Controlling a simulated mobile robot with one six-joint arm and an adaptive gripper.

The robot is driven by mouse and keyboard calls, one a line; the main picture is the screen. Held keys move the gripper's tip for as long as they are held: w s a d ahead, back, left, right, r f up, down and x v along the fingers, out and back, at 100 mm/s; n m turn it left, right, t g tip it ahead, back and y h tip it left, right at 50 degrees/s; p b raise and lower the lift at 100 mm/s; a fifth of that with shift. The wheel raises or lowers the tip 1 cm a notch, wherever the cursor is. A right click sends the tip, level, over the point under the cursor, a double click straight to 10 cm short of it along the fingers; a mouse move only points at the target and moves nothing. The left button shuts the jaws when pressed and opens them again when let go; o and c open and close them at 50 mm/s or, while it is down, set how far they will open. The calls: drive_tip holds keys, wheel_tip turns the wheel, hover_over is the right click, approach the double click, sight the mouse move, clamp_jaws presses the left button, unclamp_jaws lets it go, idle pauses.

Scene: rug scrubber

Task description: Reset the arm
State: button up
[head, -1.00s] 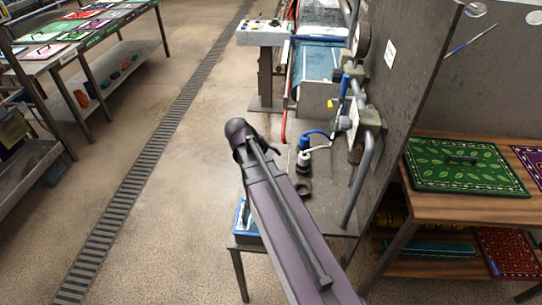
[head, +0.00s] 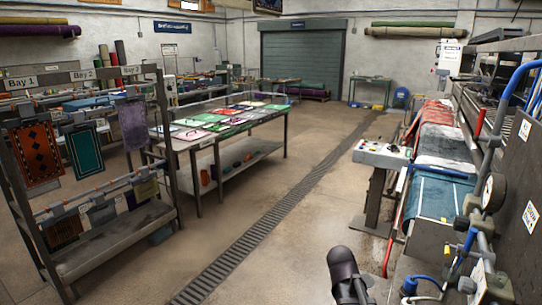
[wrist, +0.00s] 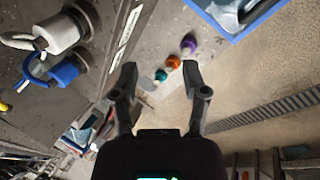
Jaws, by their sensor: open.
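My gripper (wrist: 157,72) is open in the wrist view, its two dark fingers spread wide apart. Nothing is held between the fingers. Small purple (wrist: 189,45), orange (wrist: 173,62) and teal (wrist: 161,75) items show beyond the fingertips, apart from them. In the head view only a dark part of my arm shows at the bottom edge, right of centre; the gripper is not visible there.
A white and a blue fitting (wrist: 64,72) stand at left in the wrist view, with a blue tray (wrist: 232,18) at upper right. In the head view, the machine (head: 440,190) stands right, a hanging rack (head: 160,205) left. Floor around the drain grate (head: 270,228) is clear.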

drive_tip(key=s+a+r+y+p, duration=0.2)
drive_tip(key=s+a+y+p, duration=0.1)
drive_tip(key=a, duration=0.6)
drive_tip(key=shift+s+r+y, duration=0.25)
drive_tip(key=shift+s+y, duration=0.45)
drive_tip(key=shift+s, duration=0.25)
drive_tip(key=shift+a, duration=0.1)
idle(0.3)
